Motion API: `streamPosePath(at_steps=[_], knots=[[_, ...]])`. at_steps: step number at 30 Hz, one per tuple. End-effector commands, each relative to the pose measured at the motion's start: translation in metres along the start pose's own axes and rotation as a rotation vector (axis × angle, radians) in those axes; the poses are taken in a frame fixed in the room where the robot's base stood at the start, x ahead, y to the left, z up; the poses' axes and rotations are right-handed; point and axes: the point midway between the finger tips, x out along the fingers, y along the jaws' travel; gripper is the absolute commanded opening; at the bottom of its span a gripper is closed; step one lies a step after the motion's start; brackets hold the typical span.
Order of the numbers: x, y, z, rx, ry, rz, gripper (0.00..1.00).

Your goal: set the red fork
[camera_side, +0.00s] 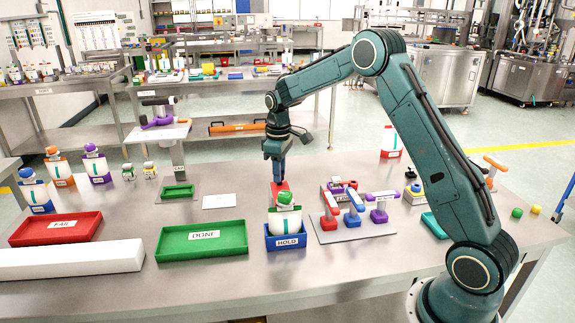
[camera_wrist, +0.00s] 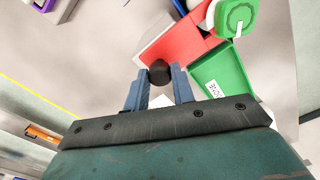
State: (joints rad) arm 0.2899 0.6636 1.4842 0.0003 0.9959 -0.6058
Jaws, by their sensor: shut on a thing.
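My gripper (camera_side: 279,172) points down over the middle of the table, just behind the bottle with the green cap (camera_side: 285,199). In the wrist view, its blue fingers (camera_wrist: 160,85) are closed around a black round knob (camera_wrist: 159,72). The knob is at the edge of a red block (camera_wrist: 180,40) with a pale side; the red block (camera_side: 280,187) also shows beneath the fingers in the side view. The red block appears to be the red fork, but its full shape is hidden. The bottle stands in the blue HOLD tray (camera_side: 287,242).
The green DONE tray (camera_side: 203,252) and red FAIL tray (camera_side: 56,240) lie left. A grey plate (camera_side: 352,234) with red, blue and purple upright pieces stands right of HOLD. Several capped bottles stand far left. A white card (camera_side: 219,201) lies left of the gripper.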

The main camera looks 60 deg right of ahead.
Motion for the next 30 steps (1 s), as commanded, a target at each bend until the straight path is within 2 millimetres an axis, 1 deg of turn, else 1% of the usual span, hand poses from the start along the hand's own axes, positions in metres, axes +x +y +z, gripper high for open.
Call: streamPosePath(at_steps=[3,7,11,19,20,22,23,30], knots=[[-0.001,0.013,-0.008,0.000,0.004,0.002,0.00],[-0.001,0.022,-0.012,0.000,0.005,0.003,0.00],[-0.002,0.026,-0.014,0.000,0.006,0.004,0.00],[-0.002,0.028,-0.015,0.002,0.011,0.009,0.00],[-0.002,0.028,-0.015,0.002,0.011,0.009,0.31],[-0.002,0.028,-0.015,0.003,0.010,0.008,0.44],[-0.002,0.028,-0.014,0.002,0.009,0.007,0.47],[-0.001,0.026,-0.014,0.001,0.005,0.003,0.47]])
